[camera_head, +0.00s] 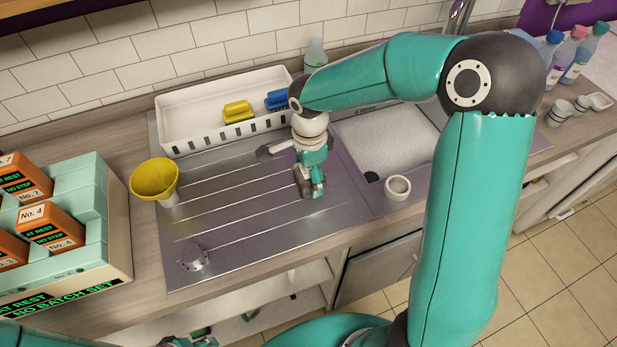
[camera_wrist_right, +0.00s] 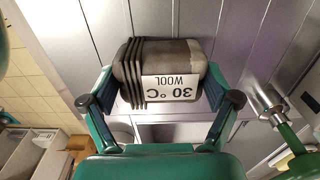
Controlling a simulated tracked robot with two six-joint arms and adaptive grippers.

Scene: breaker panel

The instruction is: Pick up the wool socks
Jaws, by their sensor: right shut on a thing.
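The wool socks (camera_wrist_right: 130,68) are a dark grey ribbed bundle with a white label reading "30 °C WOOL", upside down in the right wrist view. My right gripper (camera_wrist_right: 163,100) is shut on the bundle, with a finger at each end of it. In the head view the socks (camera_head: 306,190) show as a small grey shape under the right gripper (camera_head: 312,180), over the right part of the ridged steel drainboard (camera_head: 230,215). I cannot tell whether they touch the steel. Of my left arm only parts show at the bottom left edge; its fingers are not clear.
A white rack (camera_head: 190,135) with yellow and blue items stands behind the drainboard. The sink (camera_head: 385,140) and a white cup (camera_head: 397,188) are right of the gripper. Bottles (camera_head: 575,55) stand far right.

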